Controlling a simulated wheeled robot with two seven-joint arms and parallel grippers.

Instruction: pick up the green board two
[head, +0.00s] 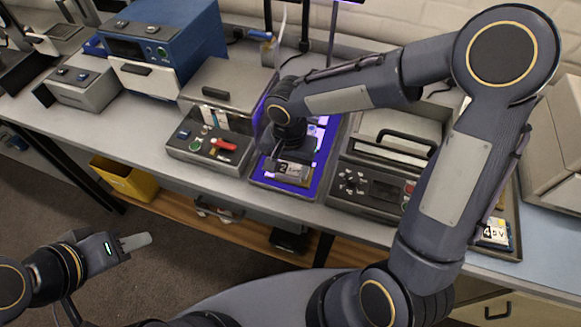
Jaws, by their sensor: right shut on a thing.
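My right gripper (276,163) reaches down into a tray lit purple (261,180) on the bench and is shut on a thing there. A small card marked 2 (293,170) shows right beside the fingertips, at the tray's front. I take the held thing for the green board two, but the gripper and wrist hide most of it and I see no clear green. My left gripper (136,241) is at the lower left, over the floor in front of the bench, with no object seen in it. Its fingers overlap from this side.
A grey device with a red lever (222,145) stands left of the lit tray, and a grey machine with a black handle (391,150) stands close on its right. A card marked 4 (495,233) lies farther right. A yellow bin (125,178) sits below the bench.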

